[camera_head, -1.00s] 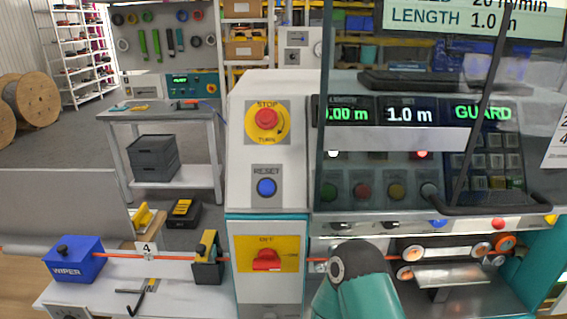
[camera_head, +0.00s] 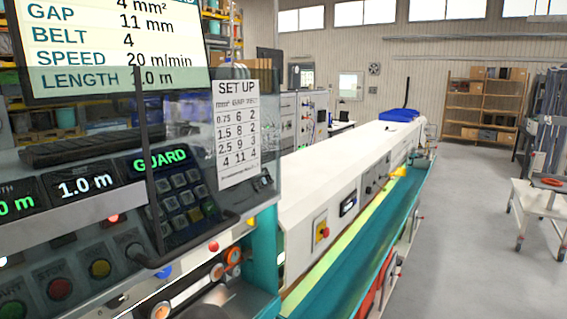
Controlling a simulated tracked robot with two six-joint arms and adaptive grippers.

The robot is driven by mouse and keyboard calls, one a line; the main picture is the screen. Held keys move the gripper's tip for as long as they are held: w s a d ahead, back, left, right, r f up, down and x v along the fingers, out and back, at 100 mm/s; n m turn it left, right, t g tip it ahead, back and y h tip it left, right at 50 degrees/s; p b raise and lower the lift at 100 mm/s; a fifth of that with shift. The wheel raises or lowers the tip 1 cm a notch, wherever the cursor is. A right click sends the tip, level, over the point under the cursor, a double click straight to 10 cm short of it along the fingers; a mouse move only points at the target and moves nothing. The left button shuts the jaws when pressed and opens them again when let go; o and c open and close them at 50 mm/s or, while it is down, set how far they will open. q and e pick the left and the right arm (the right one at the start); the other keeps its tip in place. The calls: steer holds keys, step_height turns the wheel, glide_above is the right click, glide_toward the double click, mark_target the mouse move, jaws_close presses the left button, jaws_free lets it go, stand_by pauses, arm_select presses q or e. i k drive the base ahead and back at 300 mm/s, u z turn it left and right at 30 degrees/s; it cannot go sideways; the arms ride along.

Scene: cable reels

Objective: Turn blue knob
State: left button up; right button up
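A small blue knob (camera_head: 163,272) sits on the front edge below the control panel, at the lower left. A red knob (camera_head: 213,246) and a yellow knob (camera_head: 250,221) are in the same row to its right. Orange-ringed rollers (camera_head: 232,255) are just below the row. Neither of my grippers shows in this view, and nothing is seen touching the blue knob.
A clear guard with a dark handle (camera_head: 190,245) covers the panel, whose display reads GUARD (camera_head: 160,159). A set-up sheet (camera_head: 236,130) hangs on the guard. A long white machine with a teal trough (camera_head: 345,270) runs back. Grey floor (camera_head: 470,250) at right is open.

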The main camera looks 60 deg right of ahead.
mark_target(165, 273)
steer(key=u, duration=0.95)
steer(key=i, duration=0.15)
steer(key=u, duration=3.7)
steer(key=i, duration=0.9)
steer(key=u, duration=5.6)
steer(key=i, duration=0.55)
